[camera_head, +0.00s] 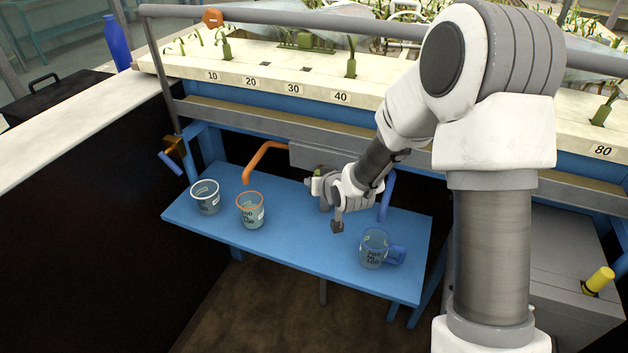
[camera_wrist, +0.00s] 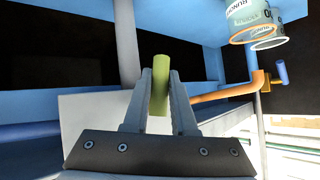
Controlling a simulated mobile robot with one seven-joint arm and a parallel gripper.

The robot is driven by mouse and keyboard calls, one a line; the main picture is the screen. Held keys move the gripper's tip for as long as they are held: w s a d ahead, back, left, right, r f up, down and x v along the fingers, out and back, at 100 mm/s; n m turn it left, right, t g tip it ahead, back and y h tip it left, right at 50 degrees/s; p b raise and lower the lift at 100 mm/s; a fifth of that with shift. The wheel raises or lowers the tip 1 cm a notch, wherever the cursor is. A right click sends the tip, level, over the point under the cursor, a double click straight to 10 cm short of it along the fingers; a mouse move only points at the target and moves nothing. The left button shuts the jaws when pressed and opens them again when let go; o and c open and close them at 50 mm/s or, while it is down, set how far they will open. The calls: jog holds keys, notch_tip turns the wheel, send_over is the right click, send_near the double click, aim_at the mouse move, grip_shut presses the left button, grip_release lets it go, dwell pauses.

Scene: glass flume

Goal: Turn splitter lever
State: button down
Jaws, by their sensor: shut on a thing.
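The splitter is a grey box (camera_head: 305,154) under the flume, with an orange spout (camera_head: 262,158) on its left and a blue spout (camera_head: 387,197) on its right. The lever is a short yellow-green bar (camera_wrist: 160,86) in the wrist view, between my two fingers. My gripper (camera_wrist: 160,98) is shut on it near the fingertips. In the head view my gripper (camera_head: 319,186) is in front of the box, and the lever is mostly hidden. The orange spout also shows in the wrist view (camera_wrist: 222,93), right of the lever.
A blue shelf (camera_head: 300,247) lies below. It holds a white-rimmed beaker (camera_head: 205,198), an orange-rimmed beaker (camera_head: 250,211) and a clear blue-handled jug (camera_head: 374,249). A brown valve with a blue handle (camera_head: 171,163) is at the left. A grey cabinet (camera_head: 560,260) stands at the right.

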jog(key=shift+s+d+n+g+h, duration=0.1)
jog(key=shift+n+g+h, duration=0.35)
jog(key=shift+h, duration=0.35)
jog(key=shift+d, duration=0.15)
jog(key=c, duration=0.7)
grip_release()
jog(key=shift+c, duration=0.2)
jog(key=p+v, duration=0.4)
jog(key=v, duration=1.3)
jog(key=shift+a+r, duration=0.2)
jog(key=shift+r, duration=0.1)
jog(key=shift+s, duration=0.1)
